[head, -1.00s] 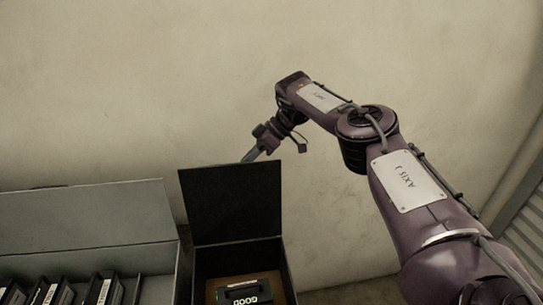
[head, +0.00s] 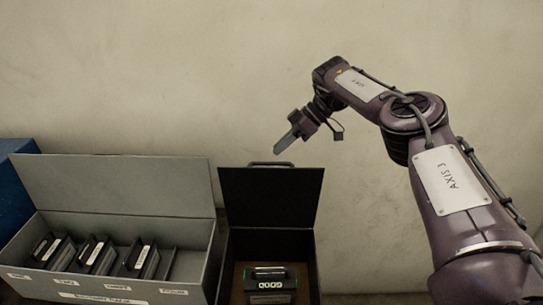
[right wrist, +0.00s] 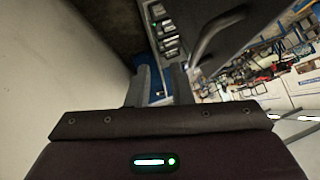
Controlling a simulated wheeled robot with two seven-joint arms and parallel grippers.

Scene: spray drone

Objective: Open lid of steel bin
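The dark steel bin (head: 235,262) stands against the wall, low in the middle of the head view. Its lid (head: 270,198) is raised, standing nearly upright behind the opening, with a handle along its top edge. A black battery unit (head: 268,284) shows inside. My right gripper (head: 284,145) is just above the lid's top edge, apart from it, with its fingers pointing down and left. In the right wrist view its two fingers (right wrist: 160,85) are spread with nothing between them, and the curved handle (right wrist: 213,38) is beside them. My left gripper is not in view.
A grey bin (head: 125,222) with an open lid stands to the left, holding several dark battery units in slots. A blue box (head: 14,185) is at the far left. The wall is close behind; the space above the bins is free.

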